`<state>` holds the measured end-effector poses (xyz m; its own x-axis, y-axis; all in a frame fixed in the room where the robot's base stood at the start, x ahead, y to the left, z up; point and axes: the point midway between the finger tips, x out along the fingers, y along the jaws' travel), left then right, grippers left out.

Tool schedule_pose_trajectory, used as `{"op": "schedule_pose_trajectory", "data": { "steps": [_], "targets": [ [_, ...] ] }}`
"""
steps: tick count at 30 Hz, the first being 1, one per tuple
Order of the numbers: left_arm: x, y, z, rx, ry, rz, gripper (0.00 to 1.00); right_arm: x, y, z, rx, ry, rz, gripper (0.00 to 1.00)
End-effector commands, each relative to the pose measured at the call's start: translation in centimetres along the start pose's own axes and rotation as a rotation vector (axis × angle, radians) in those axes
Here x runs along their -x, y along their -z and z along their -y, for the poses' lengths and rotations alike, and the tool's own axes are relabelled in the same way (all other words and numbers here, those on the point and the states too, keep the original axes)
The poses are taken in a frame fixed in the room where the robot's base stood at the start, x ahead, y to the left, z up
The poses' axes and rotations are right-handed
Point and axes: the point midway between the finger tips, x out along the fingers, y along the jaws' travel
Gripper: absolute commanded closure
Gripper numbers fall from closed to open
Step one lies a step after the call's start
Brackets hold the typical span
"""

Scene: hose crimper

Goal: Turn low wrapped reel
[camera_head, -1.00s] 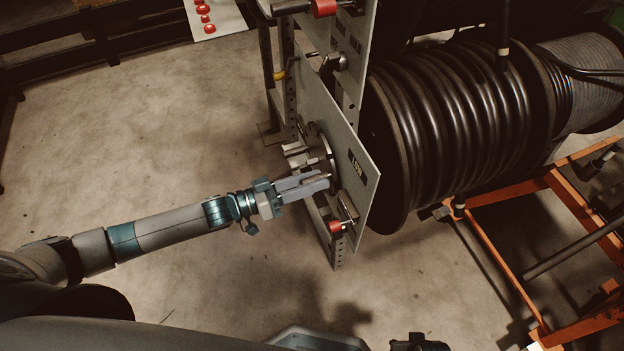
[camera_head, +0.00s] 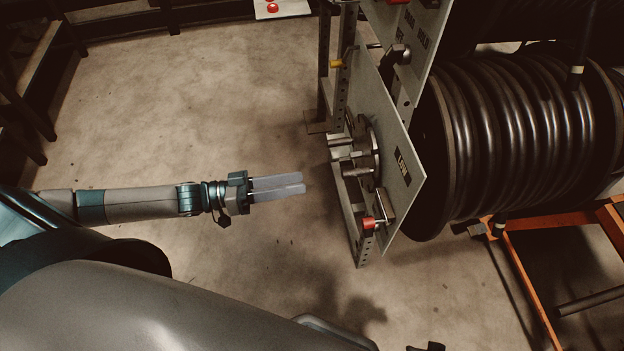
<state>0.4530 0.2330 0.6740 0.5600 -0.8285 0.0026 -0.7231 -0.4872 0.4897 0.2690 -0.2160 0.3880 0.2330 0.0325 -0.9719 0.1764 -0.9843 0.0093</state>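The low wrapped reel (camera_head: 500,140), wound with thick black hose, lies on its side axis at the right. A grey panel (camera_head: 405,205) with a "LOW" label (camera_head: 403,168) stands at its left end. A round metal hub with stubby grips (camera_head: 362,150) sticks out of the panel's left face. My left gripper (camera_head: 304,184) is in the air left of the hub, apart from it, with its fingers pointing right and nothing seen between them. The fingers look close together, and their gap is unclear. My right gripper is not in view.
A red-handled latch (camera_head: 369,223) sits at the panel's lower edge. A perforated post (camera_head: 358,240) supports the panel. An orange frame (camera_head: 525,285) stands below the reel. A board with a red button (camera_head: 283,8) is at the top. The floor around my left gripper is clear.

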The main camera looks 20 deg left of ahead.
Motion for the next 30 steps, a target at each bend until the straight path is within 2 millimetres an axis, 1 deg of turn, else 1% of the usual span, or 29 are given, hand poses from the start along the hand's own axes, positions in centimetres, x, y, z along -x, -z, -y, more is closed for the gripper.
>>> {"op": "schedule_pose_trajectory", "data": {
  "steps": [1, 3, 9, 26, 30],
  "targets": [
    [0.8, -0.2, 0.1, 0.001, 0.002, 0.002, 0.65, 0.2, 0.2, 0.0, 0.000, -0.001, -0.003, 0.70],
    [1.4, -0.1, 0.1, 0.000, 0.001, 0.001, 0.65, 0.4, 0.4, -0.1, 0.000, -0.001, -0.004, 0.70],
    [2.3, 0.0, 0.0, 0.000, 0.000, 0.000, 0.65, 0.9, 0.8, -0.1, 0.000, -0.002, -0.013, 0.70],
    [2.3, 0.0, 0.0, -0.001, 0.002, 0.000, 0.65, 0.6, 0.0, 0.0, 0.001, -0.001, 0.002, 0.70],
    [2.0, -0.4, 0.6, -0.016, 0.025, -0.002, 0.65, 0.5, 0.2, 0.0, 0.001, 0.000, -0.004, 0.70]
  ]
}}
